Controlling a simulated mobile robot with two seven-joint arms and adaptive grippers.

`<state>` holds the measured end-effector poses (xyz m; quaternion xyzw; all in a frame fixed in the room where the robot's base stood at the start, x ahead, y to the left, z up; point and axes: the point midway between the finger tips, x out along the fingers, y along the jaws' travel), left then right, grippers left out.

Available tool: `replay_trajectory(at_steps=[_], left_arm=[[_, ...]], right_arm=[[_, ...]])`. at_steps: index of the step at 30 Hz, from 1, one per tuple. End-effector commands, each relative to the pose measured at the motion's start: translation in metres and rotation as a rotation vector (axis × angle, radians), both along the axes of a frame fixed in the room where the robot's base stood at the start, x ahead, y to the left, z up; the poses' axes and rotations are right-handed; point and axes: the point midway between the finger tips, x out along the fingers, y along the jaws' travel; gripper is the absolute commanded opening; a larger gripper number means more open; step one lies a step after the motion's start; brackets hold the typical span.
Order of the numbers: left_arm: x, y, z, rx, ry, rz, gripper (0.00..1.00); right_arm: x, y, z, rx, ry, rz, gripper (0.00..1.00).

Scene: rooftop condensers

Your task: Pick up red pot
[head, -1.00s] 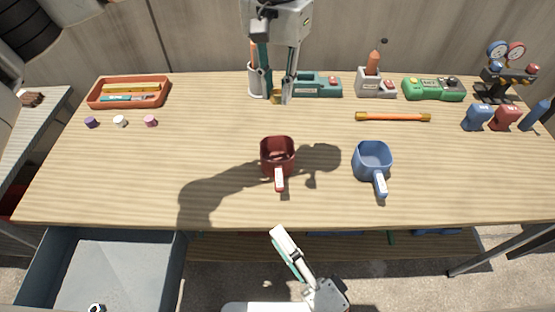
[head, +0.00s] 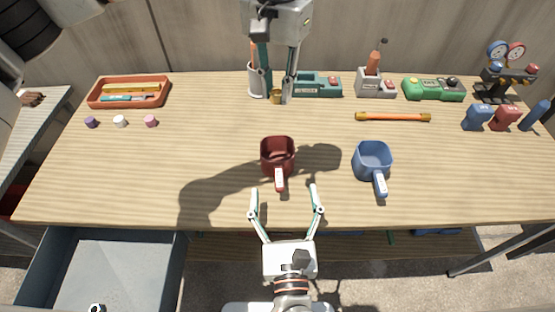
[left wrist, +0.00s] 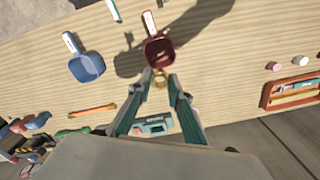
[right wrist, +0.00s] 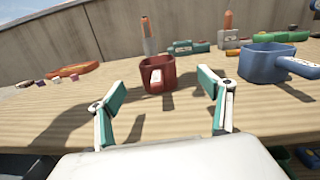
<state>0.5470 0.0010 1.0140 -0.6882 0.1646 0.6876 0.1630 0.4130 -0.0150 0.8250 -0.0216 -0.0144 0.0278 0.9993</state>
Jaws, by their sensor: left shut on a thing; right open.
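The red pot (head: 277,152) stands upright on the wooden table, its red and white handle (head: 280,180) pointing to the front edge. My right gripper (head: 284,189) is open and empty at the front edge, its fingers on either side of the line of the handle. In the right wrist view the red pot (right wrist: 157,72) shows beyond and between the open fingers. My left gripper (head: 276,98) is higher, behind the pot, shut on a small brass-coloured piece (head: 275,97). That piece also shows between the fingertips in the left wrist view (left wrist: 160,81).
A blue pot (head: 372,157) stands right of the red one. An orange rod (head: 393,117) lies behind it. An orange tray (head: 90,100), small coloured caps (head: 120,121) and several devices line the back and sides. An open grey drawer (head: 110,270) is at front left.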

Motion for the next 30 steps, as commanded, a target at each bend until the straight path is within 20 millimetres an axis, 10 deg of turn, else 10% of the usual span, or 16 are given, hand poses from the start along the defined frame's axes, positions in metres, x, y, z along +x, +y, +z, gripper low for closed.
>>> replay_trajectory(at_steps=[30], left_arm=[[0.000, 0.000, 0.000, 0.000, 0.000, 0.000, 0.00]], right_arm=[[0.116, 0.015, -0.003, 0.041, 0.028, 0.000, 0.79]])
